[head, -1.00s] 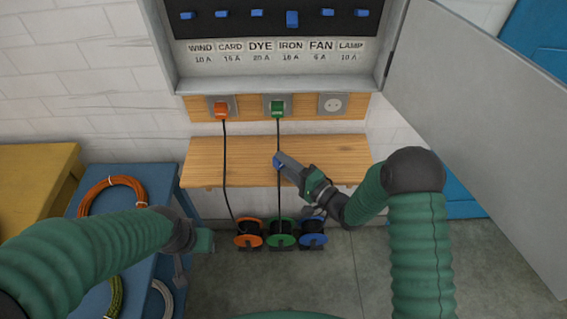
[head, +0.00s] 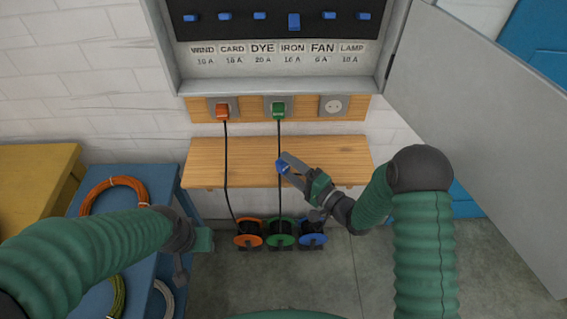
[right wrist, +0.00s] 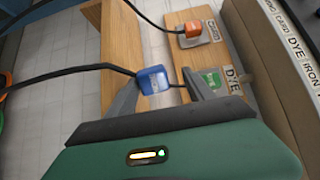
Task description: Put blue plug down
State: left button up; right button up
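The blue plug (head: 283,167) is at the wooden shelf (head: 225,160), near its front middle, and seems to rest on it. My right gripper (head: 293,167) is open around the plug. In the right wrist view the blue plug (right wrist: 153,80) lies by the left finger, with a gap to the right finger. Its black cable (right wrist: 75,72) runs off to the left. My left gripper (head: 203,240) is low at the left, away from the plug; its fingers cannot be made out.
An orange plug (head: 223,111) and a green plug (head: 278,110) sit in wall sockets; the right socket (head: 334,105) is empty. Their cables hang across the shelf to reels. The blue reel (head: 313,240) is on the floor. An open cabinet door (head: 480,120) stands at the right.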

jog(key=v, duration=0.5)
jog(key=shift+s+d, duration=0.2)
jog(key=o, duration=0.6)
jog(key=shift+a, duration=0.1)
jog(key=shift+o, duration=1.3)
